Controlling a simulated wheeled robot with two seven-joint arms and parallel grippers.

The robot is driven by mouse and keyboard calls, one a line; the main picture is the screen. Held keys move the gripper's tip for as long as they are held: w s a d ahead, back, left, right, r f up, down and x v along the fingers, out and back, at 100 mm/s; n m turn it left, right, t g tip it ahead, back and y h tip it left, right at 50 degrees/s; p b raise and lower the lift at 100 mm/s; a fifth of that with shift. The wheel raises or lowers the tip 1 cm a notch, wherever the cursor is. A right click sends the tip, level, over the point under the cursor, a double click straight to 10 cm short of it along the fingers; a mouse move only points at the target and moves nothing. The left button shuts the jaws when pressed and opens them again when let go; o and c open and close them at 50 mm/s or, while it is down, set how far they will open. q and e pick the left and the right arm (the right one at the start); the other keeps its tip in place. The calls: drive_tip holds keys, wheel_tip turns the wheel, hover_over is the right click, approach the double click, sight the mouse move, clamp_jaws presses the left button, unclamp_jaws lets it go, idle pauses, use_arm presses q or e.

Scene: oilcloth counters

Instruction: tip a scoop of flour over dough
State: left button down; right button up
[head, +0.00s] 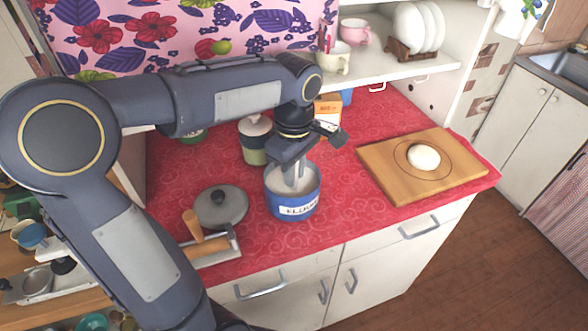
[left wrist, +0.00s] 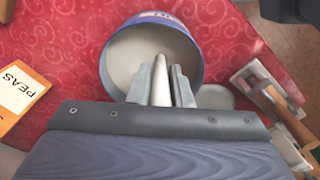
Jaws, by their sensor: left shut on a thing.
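A blue tin lettered like FLOUR (head: 293,203) stands open on the red counter; it also shows in the left wrist view (left wrist: 197,38). Pale flour (left wrist: 125,65) shows inside it. My left gripper (head: 294,182) points down into the tin's mouth. In the left wrist view its fingers are shut on a slim cream handle, apparently the scoop's (left wrist: 161,78). The scoop's bowl is hidden, so I cannot tell what it holds. A round white ball of dough (head: 424,157) lies on a wooden board (head: 385,174) at the right. My right gripper is not in view.
A grey lid with a dark knob (head: 221,209) and wooden-handled tools (head: 205,247) lie left of the tin. The cloth between tin and board (head: 345,205) is clear.

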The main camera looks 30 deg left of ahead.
use_arm(q)
wheel_tip(320, 180, up, 9)
drive_tip(key=p, duration=0.7)
drive_tip(key=shift+f+p, duration=0.15)
drive_tip(key=shift+p, duration=0.15)
